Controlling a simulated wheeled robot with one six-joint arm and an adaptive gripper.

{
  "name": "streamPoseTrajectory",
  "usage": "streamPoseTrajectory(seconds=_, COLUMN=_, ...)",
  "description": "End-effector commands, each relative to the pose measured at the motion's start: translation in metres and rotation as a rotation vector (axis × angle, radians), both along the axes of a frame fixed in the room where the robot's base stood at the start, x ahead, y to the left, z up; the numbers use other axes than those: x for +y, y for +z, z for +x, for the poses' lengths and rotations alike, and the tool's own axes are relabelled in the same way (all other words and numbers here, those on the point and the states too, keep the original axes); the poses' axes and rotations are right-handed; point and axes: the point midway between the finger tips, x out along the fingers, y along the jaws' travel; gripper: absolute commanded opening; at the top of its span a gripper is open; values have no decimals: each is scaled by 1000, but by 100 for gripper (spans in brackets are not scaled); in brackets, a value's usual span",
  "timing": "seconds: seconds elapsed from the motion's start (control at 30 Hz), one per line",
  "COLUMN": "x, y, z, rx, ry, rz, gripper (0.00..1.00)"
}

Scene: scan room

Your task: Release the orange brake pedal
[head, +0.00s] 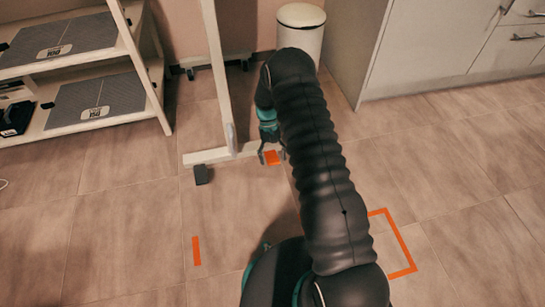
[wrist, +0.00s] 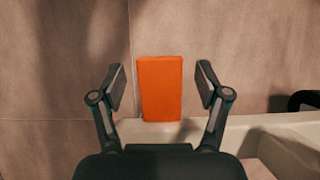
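The orange brake pedal (head: 272,157) sits low by the white foot of a wheeled stand in the head view. In the wrist view the orange pedal (wrist: 160,88) is an upright rectangle in the middle of the picture. My gripper (wrist: 161,82) is open, with one finger on each side of the pedal and a gap to both. In the head view my gripper (head: 271,150) is at the pedal, partly hidden by my arm. I cannot tell how far above the pedal the fingers are.
The stand's white base (head: 215,155) has a dark end (head: 202,174) and a post (head: 218,70) rising from it. A shelf rack (head: 130,55) stands at left, a white bin (head: 301,30) behind. Orange tape (head: 402,240) marks the floor at right. Tiled floor in front is clear.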

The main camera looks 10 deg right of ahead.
Motion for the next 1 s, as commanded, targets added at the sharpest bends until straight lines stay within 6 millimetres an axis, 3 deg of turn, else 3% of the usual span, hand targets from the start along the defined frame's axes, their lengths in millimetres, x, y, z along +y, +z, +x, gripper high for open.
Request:
streamPoseTrajectory(seconds=0.27, x=0, y=7, z=4, rx=-2, ry=1, rz=1, gripper=75)
streamPoseTrajectory(seconds=0.7, x=2, y=76, z=43, rx=-4, ry=1, rz=0, gripper=75)
streamPoseTrajectory(seconds=1.0, x=3, y=103, z=57, rx=-1, ry=1, rz=1, gripper=75)
